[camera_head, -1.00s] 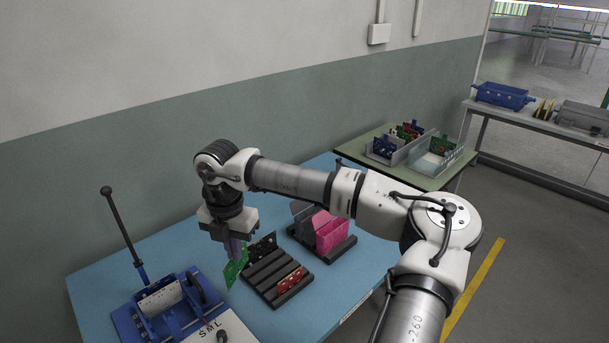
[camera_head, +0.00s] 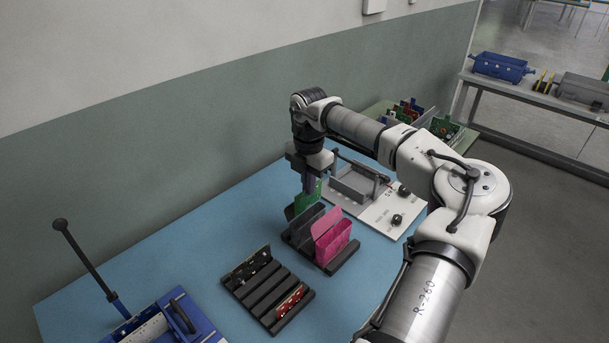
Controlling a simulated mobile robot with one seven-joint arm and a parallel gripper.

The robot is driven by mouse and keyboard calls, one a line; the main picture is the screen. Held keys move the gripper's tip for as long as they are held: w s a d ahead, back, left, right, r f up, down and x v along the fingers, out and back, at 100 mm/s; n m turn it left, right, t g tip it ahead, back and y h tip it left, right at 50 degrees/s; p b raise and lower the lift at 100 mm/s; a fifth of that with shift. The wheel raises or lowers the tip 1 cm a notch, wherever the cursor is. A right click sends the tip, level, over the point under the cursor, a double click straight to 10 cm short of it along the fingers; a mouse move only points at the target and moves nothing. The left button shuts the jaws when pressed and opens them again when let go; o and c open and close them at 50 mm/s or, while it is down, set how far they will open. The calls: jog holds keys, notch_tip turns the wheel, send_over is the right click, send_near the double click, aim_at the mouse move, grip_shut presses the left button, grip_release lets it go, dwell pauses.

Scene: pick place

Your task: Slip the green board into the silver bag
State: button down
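My gripper (camera_head: 309,184) is shut on the green board (camera_head: 307,198), which hangs upright below it. The board is over the back left end of a dark bag rack (camera_head: 346,263). A grey, silver-looking bag (camera_head: 303,227) stands in this rack, with another grey panel beside it and a pink bag (camera_head: 333,243) at the front right. The board's lower part is at or behind the grey bag. I cannot tell whether its lower edge is inside the bag's mouth or behind it.
A black slotted rack (camera_head: 262,288) holds a black board (camera_head: 250,264) and a red board (camera_head: 291,301). A blue lever press (camera_head: 165,320) is at the lower left. A white-based fixture (camera_head: 385,212) stands behind the bag rack. The blue table (camera_head: 190,255) is clear at left.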

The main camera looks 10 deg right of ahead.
aim_at(308, 205)
jog(key=shift+s+f+b, duration=0.15)
jog(key=shift+f+b, duration=1.4)
jog(key=shift+f, duration=1.2)
jog(key=shift+f+b, duration=0.85)
jog(key=shift+f, duration=0.15)
jog(key=c, duration=1.6)
grip_release()
jog(key=c, duration=0.3)
jog(key=shift+r, duration=0.1)
